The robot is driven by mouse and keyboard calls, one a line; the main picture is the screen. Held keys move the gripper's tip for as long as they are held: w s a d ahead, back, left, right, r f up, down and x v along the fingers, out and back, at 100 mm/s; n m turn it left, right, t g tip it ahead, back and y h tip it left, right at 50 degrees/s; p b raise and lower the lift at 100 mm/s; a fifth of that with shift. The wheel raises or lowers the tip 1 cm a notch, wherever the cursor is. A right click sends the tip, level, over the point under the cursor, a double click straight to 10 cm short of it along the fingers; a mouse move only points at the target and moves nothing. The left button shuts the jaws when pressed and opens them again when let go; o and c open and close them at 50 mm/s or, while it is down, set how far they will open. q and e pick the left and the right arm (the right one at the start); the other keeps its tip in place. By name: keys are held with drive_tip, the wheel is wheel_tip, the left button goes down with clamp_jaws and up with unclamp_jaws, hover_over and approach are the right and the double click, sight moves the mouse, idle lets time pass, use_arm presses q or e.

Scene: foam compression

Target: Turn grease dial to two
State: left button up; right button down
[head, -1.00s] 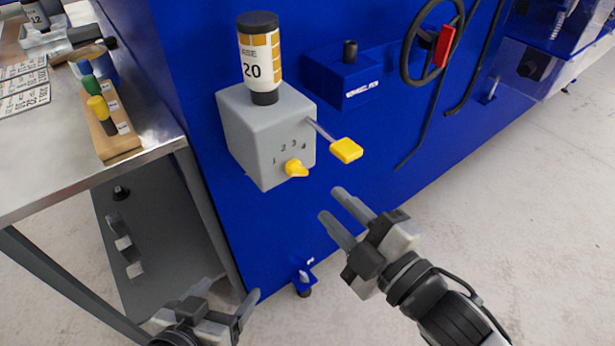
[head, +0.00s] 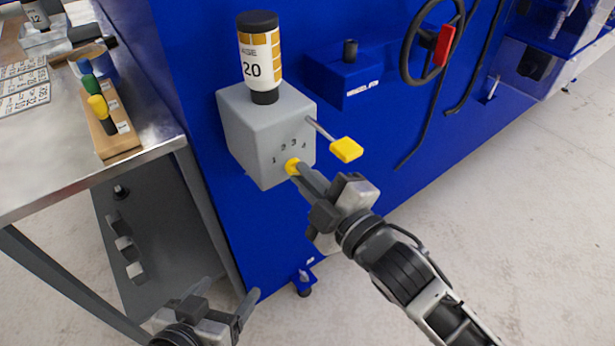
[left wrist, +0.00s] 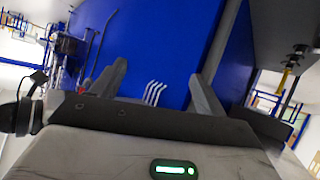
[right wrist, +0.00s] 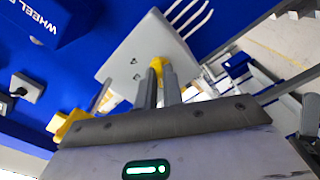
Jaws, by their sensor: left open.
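The grease dial (head: 291,165) is a small yellow knob low on the front of a grey box (head: 262,135), below the numbers 1 to 4. My left gripper (head: 222,297) is open and empty, low in the head view near the table leg.
A grease bottle (head: 261,55) stands on the grey box. A yellow-handled lever (head: 346,150) sticks out to the right, close above my right gripper. A steel table (head: 150,150) with colored markers is at left. The blue panel (head: 370,185) carries a handwheel (head: 408,45).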

use_arm(q)
drive_tip(key=shift+r, duration=0.15)
drive_tip(key=shift+a+r+g+p, duration=0.15)
drive_tip(key=shift+r+p, duration=0.5)
drive_tip(key=shift+p, duration=0.95)
drive_tip(key=shift+a+r+g+p, duration=0.15)
drive_tip(key=shift+r+p, duration=0.45)
drive_tip(key=shift+p, duration=0.95)
use_arm(e)
drive_tip(key=shift+m, duration=3.9)
use_arm(q)
drive_tip(key=shift+f, duration=0.25)
use_arm(e)
drive_tip(key=c, duration=1.5)
unclamp_jaws()
use_arm(q)
drive_tip(key=shift+s+r, duration=0.1)
